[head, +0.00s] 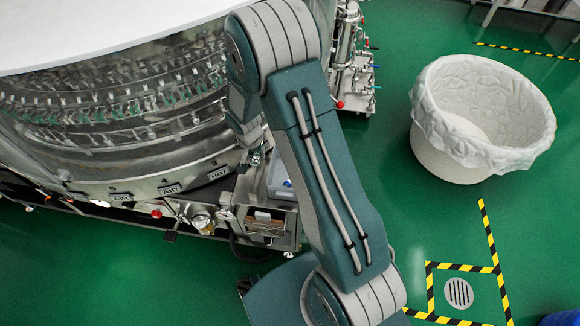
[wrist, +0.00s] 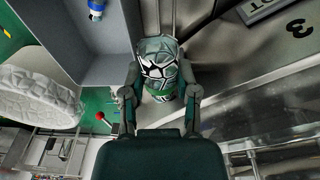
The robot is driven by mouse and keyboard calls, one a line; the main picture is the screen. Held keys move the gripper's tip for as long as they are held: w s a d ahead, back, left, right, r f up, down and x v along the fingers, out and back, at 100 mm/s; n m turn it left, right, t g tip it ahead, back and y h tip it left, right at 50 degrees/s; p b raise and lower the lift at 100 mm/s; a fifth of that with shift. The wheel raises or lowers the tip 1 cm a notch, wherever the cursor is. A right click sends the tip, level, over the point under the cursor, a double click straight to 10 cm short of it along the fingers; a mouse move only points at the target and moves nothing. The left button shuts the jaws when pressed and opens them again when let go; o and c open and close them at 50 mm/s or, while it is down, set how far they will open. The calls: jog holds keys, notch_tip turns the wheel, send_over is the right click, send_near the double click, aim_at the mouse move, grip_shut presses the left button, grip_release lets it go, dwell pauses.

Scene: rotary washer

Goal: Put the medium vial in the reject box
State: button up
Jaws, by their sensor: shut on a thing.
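In the wrist view my gripper (wrist: 158,92) is shut on a clear glass vial (wrist: 160,65), with one finger on each side of it. The vial shows reflections of green and steel. I cannot tell its size class from this view. A grey-white open box (wrist: 105,50) is just left of the vial. A blue-capped item (wrist: 97,8) is in it. In the head view the box (head: 280,186) sits at the washer's edge, partly hidden by my arm, with a small blue spot inside. My gripper is mostly hidden behind my arm there.
The large steel rotary washer (head: 130,120) fills the left, with labels along its rim. A white lined bin (head: 470,140) stands on the green floor at right. Piping with a red knob (head: 340,104) is behind my arm. A floor drain (head: 459,292) is lower right.

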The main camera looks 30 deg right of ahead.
jog(key=d+f, duration=0.2)
jog(key=d, duration=0.1)
jog(key=d+f, duration=0.3)
jog(key=s+d+f, duration=0.1)
jog(key=d+f, duration=0.1)
jog(key=d, duration=0.2)
jog(key=shift+f, duration=0.4)
jog(key=shift+s+d+f, duration=0.1)
jog(key=shift+d+f, duration=0.1)
jog(key=shift+f, duration=0.75)
jog(key=shift+d+f, duration=0.15)
jog(key=shift+f, duration=0.8)
jog(key=shift+f, duration=0.55)
jog(key=o, duration=0.8)
jog(key=shift+r, duration=6.5)
jog(key=shift+r, duration=0.1)
